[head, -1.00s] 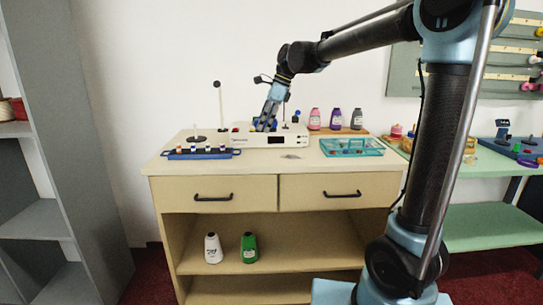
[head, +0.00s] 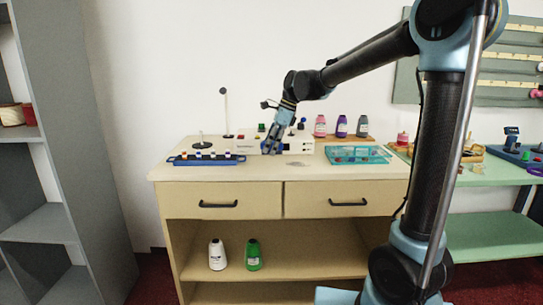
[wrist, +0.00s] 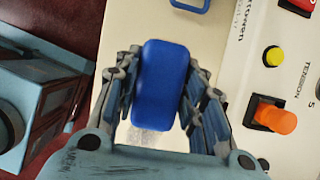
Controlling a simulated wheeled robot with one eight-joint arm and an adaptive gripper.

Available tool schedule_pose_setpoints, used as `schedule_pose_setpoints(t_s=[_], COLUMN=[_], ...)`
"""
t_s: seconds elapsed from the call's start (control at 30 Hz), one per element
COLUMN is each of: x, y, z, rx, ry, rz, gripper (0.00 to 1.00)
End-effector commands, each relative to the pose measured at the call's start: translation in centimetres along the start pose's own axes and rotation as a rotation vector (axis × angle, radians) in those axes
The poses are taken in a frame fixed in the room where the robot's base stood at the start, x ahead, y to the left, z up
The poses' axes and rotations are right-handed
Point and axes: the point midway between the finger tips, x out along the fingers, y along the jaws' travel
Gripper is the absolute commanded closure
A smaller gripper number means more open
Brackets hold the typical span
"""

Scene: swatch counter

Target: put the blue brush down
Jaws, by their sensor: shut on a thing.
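The blue brush (wrist: 160,85) is a rounded blue block in the middle of the wrist view. My gripper (wrist: 162,72) is shut on it, with one finger along each long side. In the head view my gripper (head: 271,148) points down in front of the white machine (head: 244,146), low over the counter top (head: 240,172). The brush cannot be made out there. Whether its underside touches the counter is hidden.
In the wrist view the machine's panel, with an orange switch (wrist: 274,116) and a yellow button (wrist: 273,56), is close on the right. A blue rack (head: 207,160) stands left, a teal tray (head: 357,155) right. A grey patch (head: 297,164) lies between; the front counter is clear.

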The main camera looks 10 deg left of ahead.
Motion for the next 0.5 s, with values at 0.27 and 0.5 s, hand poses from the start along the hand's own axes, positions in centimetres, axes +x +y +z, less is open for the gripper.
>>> schedule_pose_setpoints(t_s=[0.27,0.5], x=[2.9,3.0], y=[0.0,0.0], z=[-1.2,-1.2], rx=[0.000,0.000], ry=[0.000,0.000], rz=[0.000,0.000], gripper=[0.88,0.88])
